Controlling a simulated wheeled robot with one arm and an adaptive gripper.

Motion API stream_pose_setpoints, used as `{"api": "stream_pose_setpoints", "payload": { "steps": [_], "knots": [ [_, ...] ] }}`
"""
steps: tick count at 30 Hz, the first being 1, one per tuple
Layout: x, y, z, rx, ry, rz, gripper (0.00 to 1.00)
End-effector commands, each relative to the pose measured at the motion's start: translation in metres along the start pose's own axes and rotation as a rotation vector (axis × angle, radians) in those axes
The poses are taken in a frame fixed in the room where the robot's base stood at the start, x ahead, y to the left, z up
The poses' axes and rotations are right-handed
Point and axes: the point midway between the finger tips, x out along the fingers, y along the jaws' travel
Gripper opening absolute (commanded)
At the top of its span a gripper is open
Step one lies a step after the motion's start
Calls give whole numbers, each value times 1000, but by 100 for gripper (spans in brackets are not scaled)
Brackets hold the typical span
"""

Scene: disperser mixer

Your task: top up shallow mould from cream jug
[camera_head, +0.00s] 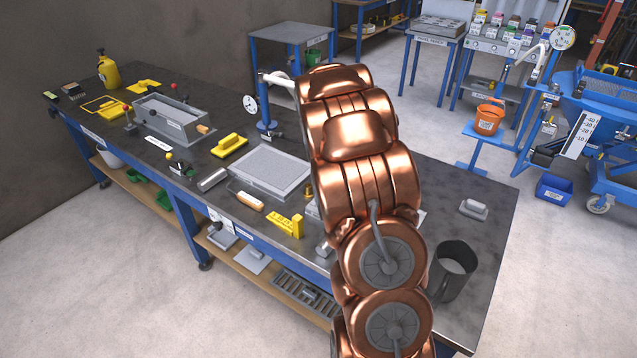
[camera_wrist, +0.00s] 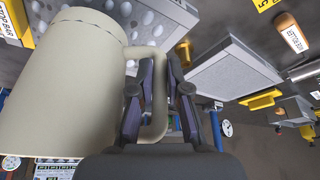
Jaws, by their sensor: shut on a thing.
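My gripper (camera_wrist: 162,75) is shut on the handle of the cream jug (camera_wrist: 70,85) in the wrist view. The jug fills the left of that view, and its inside is not visible. A shallow rectangular mould with a grey top (camera_head: 268,170) lies on the bench, left of my arm in the head view. What looks like the same mould (camera_wrist: 222,68) shows right of my fingers in the wrist view, apart from the jug. In the head view my copper arm hides both my gripper and the cream jug.
A dark jug (camera_head: 453,272) stands at the bench's right end, near a grey float (camera_head: 473,209). A yellow stop bar (camera_head: 286,223) and a wooden-handled roller (camera_head: 250,201) lie by the mould. A deep grey box mould (camera_head: 172,119) stands farther left. A blue post (camera_head: 265,115) rises behind.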

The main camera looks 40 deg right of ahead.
Motion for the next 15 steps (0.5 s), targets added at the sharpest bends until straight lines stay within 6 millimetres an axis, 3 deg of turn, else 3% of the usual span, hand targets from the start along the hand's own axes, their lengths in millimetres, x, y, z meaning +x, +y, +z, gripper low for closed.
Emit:
{"api": "stream_pose_setpoints", "payload": {
  "steps": [15],
  "knots": [
    [-25, -16, -10, 68, 2, -200, 0]
  ]
}}
